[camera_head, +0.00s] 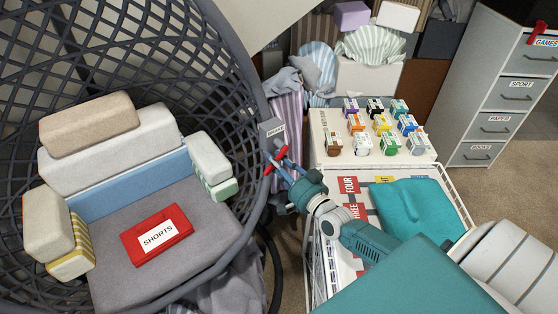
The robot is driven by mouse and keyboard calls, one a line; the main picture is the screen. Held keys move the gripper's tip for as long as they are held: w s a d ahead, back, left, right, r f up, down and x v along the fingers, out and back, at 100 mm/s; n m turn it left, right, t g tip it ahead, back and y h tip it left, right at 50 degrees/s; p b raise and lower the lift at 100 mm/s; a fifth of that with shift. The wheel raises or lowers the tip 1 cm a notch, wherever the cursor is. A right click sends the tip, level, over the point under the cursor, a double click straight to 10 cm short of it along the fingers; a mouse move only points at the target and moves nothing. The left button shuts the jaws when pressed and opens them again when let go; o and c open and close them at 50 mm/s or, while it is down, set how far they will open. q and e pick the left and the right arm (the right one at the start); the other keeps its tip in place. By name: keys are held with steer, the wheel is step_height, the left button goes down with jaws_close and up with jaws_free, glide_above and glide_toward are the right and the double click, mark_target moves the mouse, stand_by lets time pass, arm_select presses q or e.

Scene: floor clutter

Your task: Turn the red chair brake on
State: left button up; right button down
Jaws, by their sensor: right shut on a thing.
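The chair (228,100) is a dark lattice basket seat filling the left side of the head view. A small grey box (271,131) with a partly readable label is at its right rim. A red brake handle (269,168) shows just below this box. My right gripper (279,166) reaches in from the lower right and is shut on the red handle. The fingers hide part of the handle, so its exact angle is hard to tell. My left gripper is not in view.
A white wire rack (312,262) stands right of the chair, below my right arm. Small coloured boxes (381,125) stand behind it. A grey cabinet (478,110) is at the far right.

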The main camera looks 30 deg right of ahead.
steer(key=m, duration=0.2)
steer(key=a+r+m, duration=0.1)
steer(key=shift+r+m, duration=0.2)
steer(key=shift+m, duration=0.2)
steer(key=shift+a+r+m, duration=0.1)
steer(key=shift+r+m, duration=0.3)
steer(key=shift+m, duration=0.65)
steer(key=shift+a+r+m, duration=0.1)
steer(key=shift+r+m, duration=0.25)
steer(key=shift+m, duration=0.7)
steer(key=c, duration=1.5)
jaws_free()
steer(key=shift+s, duration=0.2)
steer(key=s, duration=1.1)
steer(key=shift+s+d, duration=0.3)
steer(key=shift+d, duration=0.1)
